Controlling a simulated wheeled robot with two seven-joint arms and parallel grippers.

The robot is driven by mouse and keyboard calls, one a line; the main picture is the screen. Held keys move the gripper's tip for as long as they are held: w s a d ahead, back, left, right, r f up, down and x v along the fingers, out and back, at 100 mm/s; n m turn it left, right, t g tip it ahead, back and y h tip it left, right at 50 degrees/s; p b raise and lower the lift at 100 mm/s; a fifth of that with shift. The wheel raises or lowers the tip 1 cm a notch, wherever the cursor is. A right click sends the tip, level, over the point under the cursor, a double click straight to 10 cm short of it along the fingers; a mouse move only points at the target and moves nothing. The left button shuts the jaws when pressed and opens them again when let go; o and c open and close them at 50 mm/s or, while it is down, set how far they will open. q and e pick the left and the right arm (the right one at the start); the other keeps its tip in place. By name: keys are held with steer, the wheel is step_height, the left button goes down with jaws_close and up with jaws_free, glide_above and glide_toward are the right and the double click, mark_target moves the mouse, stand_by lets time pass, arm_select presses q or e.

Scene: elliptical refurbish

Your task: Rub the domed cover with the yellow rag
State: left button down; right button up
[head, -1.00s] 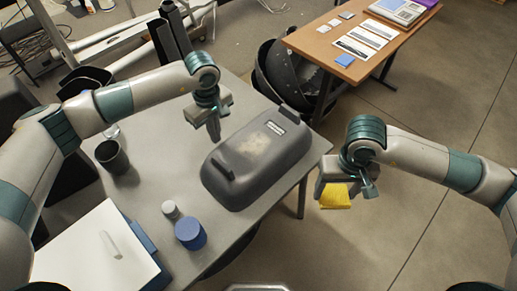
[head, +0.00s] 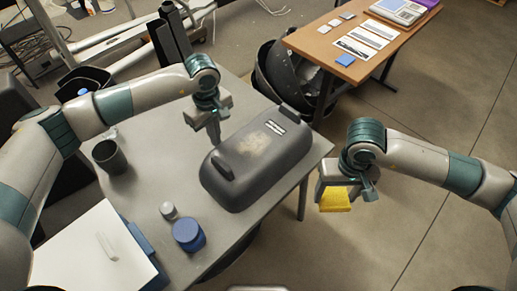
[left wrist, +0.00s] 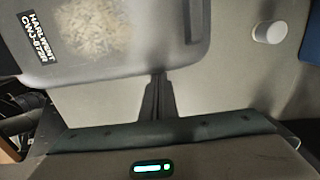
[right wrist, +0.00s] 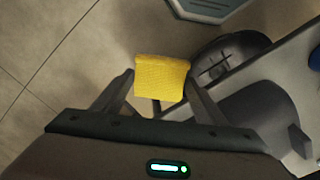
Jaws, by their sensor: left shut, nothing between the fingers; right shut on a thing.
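The dark grey domed cover (head: 262,165) lies on the grey table, with a pale scuffed patch (head: 255,143) and a label on top. The patch and label also show in the left wrist view (left wrist: 98,28). My left gripper (head: 214,138) is shut and empty, just beyond the cover's far left edge; its fingertips point down. My right gripper (head: 343,190) is shut on the yellow rag (head: 335,202), to the right of the table and beyond its edge. The rag hangs between the fingers in the right wrist view (right wrist: 161,78).
On the grey table (head: 150,185) stand a dark cup (head: 110,157), a small grey cylinder (head: 168,211) and a blue round container (head: 188,235). A white board (head: 85,250) lies front left. A brown table (head: 365,45) with papers stands at the back right.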

steer(key=shift+f, duration=0.25)
steer(key=shift+w, duration=0.1)
stand_by(0.6)
steer(key=shift+w+a, duration=0.25)
steer(key=w+a+r, duration=0.4)
steer(key=w+a, duration=0.5)
steer(key=w, duration=0.2)
step_height(320, 180, up, 7)
glide_above(266, 134)
steer(key=shift+s+r, duration=0.1)
steer(key=shift+r, duration=0.1)
steer(key=shift+f, duration=0.1)
steer(key=shift+f, duration=2.9)
steer(key=shift+f, duration=1)
